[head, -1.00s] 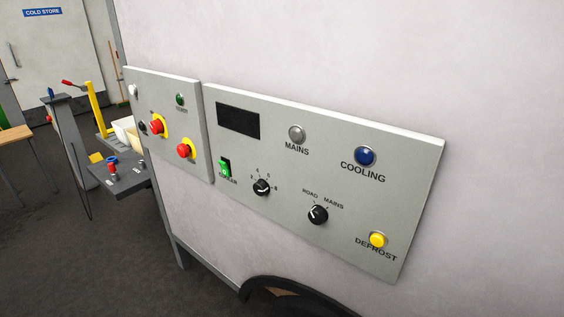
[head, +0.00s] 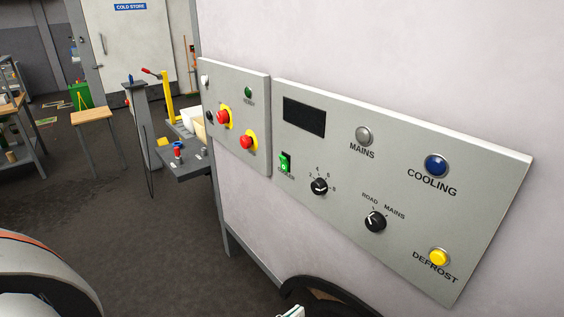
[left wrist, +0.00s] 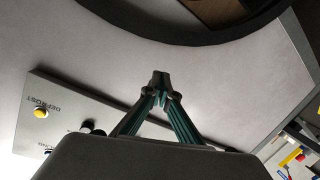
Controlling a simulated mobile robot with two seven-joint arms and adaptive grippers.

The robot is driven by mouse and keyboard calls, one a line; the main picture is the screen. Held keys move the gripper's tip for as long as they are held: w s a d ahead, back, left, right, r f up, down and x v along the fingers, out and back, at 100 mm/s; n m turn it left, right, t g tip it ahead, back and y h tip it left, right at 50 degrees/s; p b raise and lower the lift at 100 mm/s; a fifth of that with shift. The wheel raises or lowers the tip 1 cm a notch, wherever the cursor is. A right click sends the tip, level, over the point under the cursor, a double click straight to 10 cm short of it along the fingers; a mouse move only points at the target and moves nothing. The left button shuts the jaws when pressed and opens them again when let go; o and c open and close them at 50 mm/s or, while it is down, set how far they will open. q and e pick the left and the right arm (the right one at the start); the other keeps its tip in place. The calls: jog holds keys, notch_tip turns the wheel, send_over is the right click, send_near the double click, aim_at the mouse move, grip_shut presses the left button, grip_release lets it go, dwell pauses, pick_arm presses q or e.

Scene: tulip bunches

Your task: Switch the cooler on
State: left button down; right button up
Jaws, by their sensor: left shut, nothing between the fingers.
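The grey cooler control panel (head: 400,150) is fixed to the pale wall. The blue COOLING lamp (head: 436,165) and grey MAINS lamp (head: 364,136) are above two black knobs, and the ROAD/MAINS knob (head: 375,221) points up-left. My left gripper (head: 291,312) just shows at the bottom edge, below the panel. In the left wrist view its fingertips (left wrist: 159,78) are together and empty. My right gripper is out of view.
A second panel with red stop buttons (head: 223,117) adjoins on the left. A black curved arch (head: 335,292) juts from the wall below. A small grey bench (head: 190,165) and wooden stool (head: 92,115) stand left. The space before the main panel is clear.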

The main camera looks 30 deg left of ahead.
aim_at(284, 163)
pick_arm(q)
jog(key=w+a+r+n+t+y+b, duration=0.1)
jog(key=w+a+r+n+t+y, duration=0.2)
jog(key=r+n, duration=0.55)
jog(key=w+a+r+n+t+y+b, duration=0.1)
jog(key=w+a+r+n+t, duration=0.35)
jog(key=r, duration=0.65)
jog(key=w+a+r+n+g+y+b, duration=0.1)
jog(key=a+n+y, duration=0.3)
jog(key=n, duration=0.7)
jog(key=w+a+r+n+g+y, duration=0.2)
jog(key=a+n+g+y, duration=0.2)
jog(key=a+n, duration=0.4)
jog(key=n, duration=0.3)
jog(key=shift+w+r+n+b, duration=0.2)
jog(key=shift+r+n+b, duration=0.1)
jog(key=shift+r+b, duration=0.1)
jog(key=shift+a, duration=0.1)
jog(key=w+d+r+p, duration=0.2)
jog(key=w+d+r, duration=0.1)
jog(key=w, duration=0.4)
jog(key=shift+w+r, duration=0.15)
jog(key=shift+w, duration=0.15)
jog(key=shift+d, duration=0.1)
